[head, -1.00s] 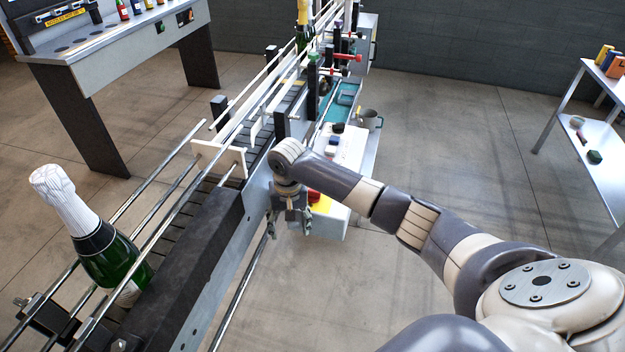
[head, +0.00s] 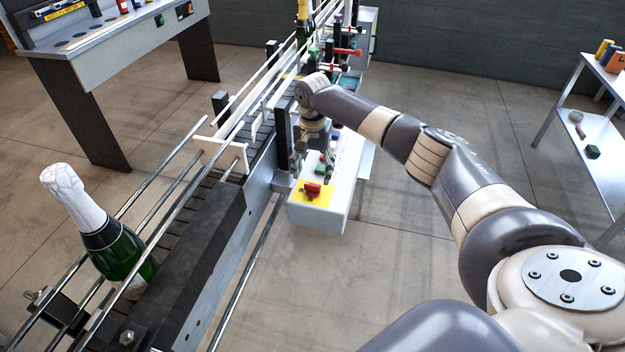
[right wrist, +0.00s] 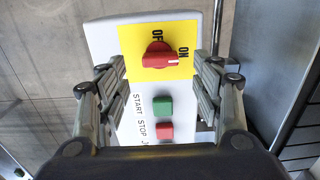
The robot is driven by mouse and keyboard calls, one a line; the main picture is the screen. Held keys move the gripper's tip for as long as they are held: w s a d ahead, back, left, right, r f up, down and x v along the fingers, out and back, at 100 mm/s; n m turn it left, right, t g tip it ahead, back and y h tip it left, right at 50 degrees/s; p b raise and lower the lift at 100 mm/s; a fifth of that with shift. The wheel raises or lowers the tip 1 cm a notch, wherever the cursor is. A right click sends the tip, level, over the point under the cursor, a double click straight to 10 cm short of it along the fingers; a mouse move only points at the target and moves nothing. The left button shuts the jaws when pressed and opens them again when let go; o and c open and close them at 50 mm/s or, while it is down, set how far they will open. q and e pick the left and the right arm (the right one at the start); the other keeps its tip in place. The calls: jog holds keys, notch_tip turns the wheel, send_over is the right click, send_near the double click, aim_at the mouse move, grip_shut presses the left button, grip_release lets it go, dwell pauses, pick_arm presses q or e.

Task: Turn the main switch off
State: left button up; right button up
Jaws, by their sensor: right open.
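The main switch is a red rotary knob (head: 312,190) on a yellow plate (head: 326,199) at the near end of a white control box. In the right wrist view the red knob (right wrist: 158,56) lies between the finger lines, and its white mark points right, to the ON label; OFF is at the top. My right gripper (head: 311,168) is open and empty, beyond the knob in the head view. Its fingers also show in the right wrist view (right wrist: 162,76), one on each side, with no clear contact with the knob. My left gripper is not in view.
A green button (right wrist: 162,106) and a red button (right wrist: 164,131) sit beside the switch on the control box (head: 318,222). The conveyor (head: 200,215) runs along the left, with a bottle (head: 112,245) on it.

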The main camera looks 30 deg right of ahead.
aim_at(313, 184)
jog(key=shift+f, duration=2.45)
jog(key=c, duration=1.1)
